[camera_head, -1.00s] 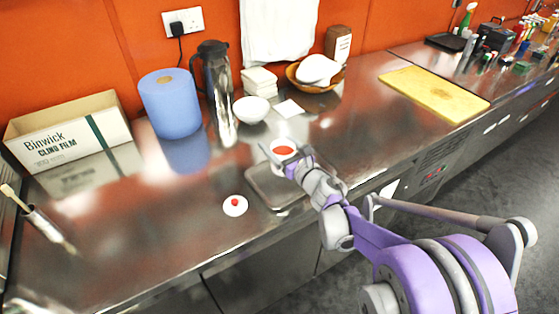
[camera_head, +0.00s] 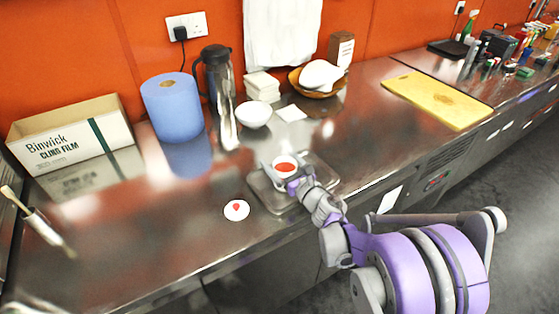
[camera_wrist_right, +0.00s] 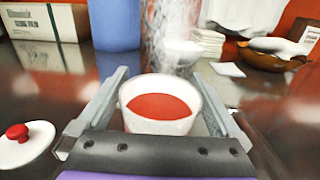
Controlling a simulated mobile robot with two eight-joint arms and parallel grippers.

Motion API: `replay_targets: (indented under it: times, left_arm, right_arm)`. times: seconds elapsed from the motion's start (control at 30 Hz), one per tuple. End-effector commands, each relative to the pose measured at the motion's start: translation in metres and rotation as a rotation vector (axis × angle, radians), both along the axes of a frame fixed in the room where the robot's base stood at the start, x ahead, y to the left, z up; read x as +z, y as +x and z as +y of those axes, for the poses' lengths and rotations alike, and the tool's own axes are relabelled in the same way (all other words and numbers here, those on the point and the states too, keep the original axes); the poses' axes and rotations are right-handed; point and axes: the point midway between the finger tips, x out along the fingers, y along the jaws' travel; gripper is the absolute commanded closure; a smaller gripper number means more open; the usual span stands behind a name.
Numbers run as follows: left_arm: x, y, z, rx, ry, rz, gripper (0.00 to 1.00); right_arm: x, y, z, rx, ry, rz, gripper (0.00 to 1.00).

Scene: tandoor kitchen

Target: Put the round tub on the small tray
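The round tub (camera_head: 285,165) is a small white cup with red contents. It is upright over the back part of the small tray (camera_head: 268,198), a shallow grey metal tray near the counter's front edge. I cannot tell whether its base touches the tray. My right gripper (camera_head: 291,179) comes from the front right and is shut on the tub. In the right wrist view the tub (camera_wrist_right: 162,108) sits between the two fingers, which reach along its sides; its lower part is hidden by the gripper body. My left gripper is not in view.
A white lid with a red knob (camera_head: 236,210) lies left of the tray. Behind stand a white bowl (camera_head: 253,114), a steel flask (camera_head: 219,95), a blue roll (camera_head: 173,108) and a cling film box (camera_head: 70,135). A yellow board (camera_head: 437,98) lies right. The counter's front left is mostly clear.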

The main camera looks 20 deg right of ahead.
Motion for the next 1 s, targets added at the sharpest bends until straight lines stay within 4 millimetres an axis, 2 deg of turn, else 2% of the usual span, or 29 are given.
replay_targets:
  times: [0.23, 0.7, 0.83, 1.0]
  left_arm:
    - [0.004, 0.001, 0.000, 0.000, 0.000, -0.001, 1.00]
    - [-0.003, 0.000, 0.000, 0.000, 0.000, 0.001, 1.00]
    - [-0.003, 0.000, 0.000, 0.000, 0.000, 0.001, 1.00]
    - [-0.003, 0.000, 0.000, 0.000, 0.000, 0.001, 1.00]
  right_arm:
    - [0.005, -0.004, -0.001, -0.001, -0.001, 0.000, 0.00]
    - [0.004, -0.097, -0.014, -0.003, -0.002, 0.001, 0.00]
    - [0.004, -0.112, -0.016, -0.002, -0.001, 0.000, 0.00]
    - [0.004, -0.119, -0.016, 0.000, 0.000, 0.000, 0.00]
